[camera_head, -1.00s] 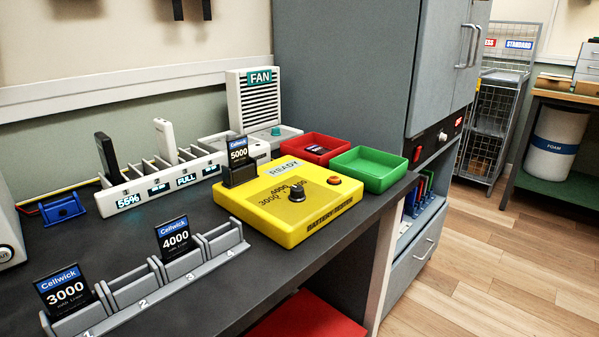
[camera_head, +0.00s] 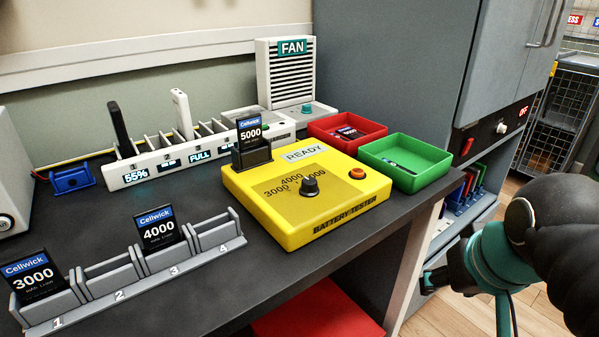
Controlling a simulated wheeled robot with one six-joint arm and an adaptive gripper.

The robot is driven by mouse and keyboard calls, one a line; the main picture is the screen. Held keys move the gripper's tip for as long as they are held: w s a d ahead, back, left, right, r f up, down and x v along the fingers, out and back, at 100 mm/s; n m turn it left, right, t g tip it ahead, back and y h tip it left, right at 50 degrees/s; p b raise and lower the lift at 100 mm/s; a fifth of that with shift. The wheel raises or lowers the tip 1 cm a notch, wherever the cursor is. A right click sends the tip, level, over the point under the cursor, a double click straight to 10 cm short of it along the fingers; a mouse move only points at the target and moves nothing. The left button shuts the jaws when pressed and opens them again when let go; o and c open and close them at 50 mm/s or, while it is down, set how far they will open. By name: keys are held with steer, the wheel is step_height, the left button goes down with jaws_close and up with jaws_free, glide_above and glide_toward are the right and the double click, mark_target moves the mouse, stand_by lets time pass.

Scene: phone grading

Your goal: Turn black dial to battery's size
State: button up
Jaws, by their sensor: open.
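The yellow battery tester (camera_head: 285,227) sits on the dark bench and its label (camera_head: 304,153) reads READY. The black dial (camera_head: 310,187) is on its top face, with 3000 and 4000 printed to its left and a third number partly hidden behind it. The exact direction of its pointer is too small to tell. A black Cellwick 5000 battery (camera_head: 250,131) stands upright in the black holder (camera_head: 252,158) at the tester's back left. My gripper (camera_head: 432,283) is at the lower right, beyond the bench's right edge, open and apart from the dial.
A grey rack (camera_head: 195,262) at the front left holds batteries marked 3000 (camera_head: 33,276) and 4000 (camera_head: 156,230). A red tray (camera_head: 325,138) and a green tray (camera_head: 372,155) stand behind the tester. An orange button (camera_head: 357,173) is right of the dial.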

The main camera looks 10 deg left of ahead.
steer(key=w+a+r+n+g+y, duration=0.1)
steer(key=w+a+r+n, duration=0.1)
steer(key=a+r, duration=0.4)
steer(key=w+a+r+n+y, duration=0.1)
steer(key=w+a+r+n, duration=0.2)
steer(key=r, duration=0.5)
steer(key=n+g+b, duration=0.1)
steer(key=n+g, duration=0.1)
steer(key=n, duration=0.1)
glide_toward(310, 181)
steer(key=shift+n+t+y, duration=0.3)
steer(key=shift+y, duration=0.1)
steer(key=b+x, duration=0.1)
steer(key=x, duration=0.2)
steer(key=b+x, duration=0.1)
steer(key=x, duration=0.2)
steer(key=b+x, duration=0.1)
steer(key=x, duration=0.2)
steer(key=shift+s+d+f, duration=0.1)
steer(key=shift+s+d, duration=0.1)
steer(key=shift+d, duration=0.15)
steer(key=shift+c, duration=0.3)
jaws_close()
